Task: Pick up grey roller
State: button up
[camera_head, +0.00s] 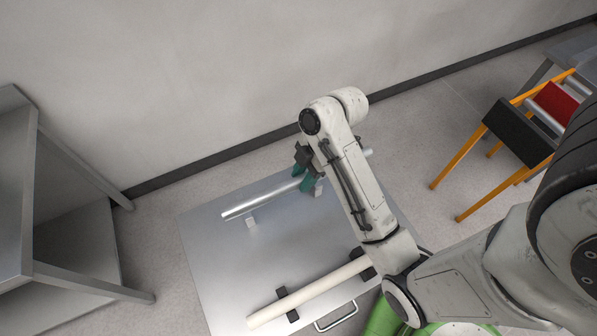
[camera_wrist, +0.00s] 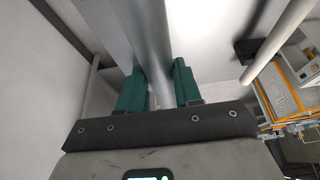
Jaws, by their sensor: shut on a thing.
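The grey roller (camera_head: 252,204), a shiny metal cylinder, lies crosswise over the far part of the metal table top. My gripper (camera_head: 309,182), with green fingers, is shut around it right of its middle. My arm hides part of the roller, and its right end shows beyond the arm. In the wrist view the roller (camera_wrist: 150,40) runs between the two green fingers of my gripper (camera_wrist: 160,90).
A cream roller (camera_head: 312,290) rests on black holders at the table's near side, by a handle (camera_head: 337,318). The metal table (camera_head: 220,265) is otherwise bare. A grey shelf unit (camera_head: 75,255) stands left, an orange-legged frame (camera_head: 459,167) right, a wall (camera_head: 200,80) behind.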

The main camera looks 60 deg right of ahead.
jog(key=shift+s+d+r, duration=0.1)
jog(key=shift+s+r, duration=0.2)
jog(key=shift+s, duration=0.05)
jog(key=shift+s+r, duration=0.15)
jog(key=shift+s, duration=0.45)
jog(key=s+d+r, duration=0.1)
jog(key=s+r, duration=0.1)
jog(key=s, duration=0.3)
jog(key=shift+s+d+r, duration=0.2)
jog(key=shift+s+r, duration=0.1)
